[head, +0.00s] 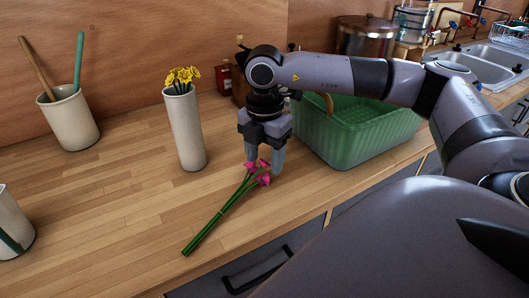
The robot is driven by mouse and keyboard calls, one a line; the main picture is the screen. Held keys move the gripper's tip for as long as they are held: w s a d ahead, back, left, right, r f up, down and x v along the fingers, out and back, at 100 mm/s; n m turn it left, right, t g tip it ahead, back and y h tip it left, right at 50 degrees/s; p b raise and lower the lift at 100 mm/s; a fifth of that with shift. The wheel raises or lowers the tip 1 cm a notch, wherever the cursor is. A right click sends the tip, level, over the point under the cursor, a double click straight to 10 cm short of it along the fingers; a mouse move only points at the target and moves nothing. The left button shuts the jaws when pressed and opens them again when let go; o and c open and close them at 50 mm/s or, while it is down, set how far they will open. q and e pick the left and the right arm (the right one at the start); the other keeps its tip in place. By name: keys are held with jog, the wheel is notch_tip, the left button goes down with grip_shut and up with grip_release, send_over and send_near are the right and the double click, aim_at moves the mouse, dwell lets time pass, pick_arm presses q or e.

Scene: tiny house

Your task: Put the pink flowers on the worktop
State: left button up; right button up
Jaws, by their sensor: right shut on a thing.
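The pink flowers (223,211) are a small bunch with pink heads and long green stems. They are on or just above the wooden worktop (130,213), stems pointing toward the front left; whether they rest fully on it I cannot tell. My right gripper (264,169) points down over the bunch at its head end. It is shut on the pink flowers, with the heads between and around its fingertips. My left gripper is not in view.
A white vase with yellow flowers (185,130) stands left of my right gripper. A green basket (365,133) stands to its right. A pot with utensils (69,119) and another pot (10,225) are at the left. A sink (490,62) is far right. The worktop's left middle is clear.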

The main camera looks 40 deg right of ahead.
jog(key=shift+f, duration=0.25)
jog(key=shift+f, duration=0.15)
jog(key=o, duration=1)
jog(key=shift+o, duration=0.2)
jog(key=shift+r, duration=0.25)
jog(key=shift+r, duration=0.25)
notch_tip(320, 180, up, 12)
jog(key=shift+f, duration=0.2)
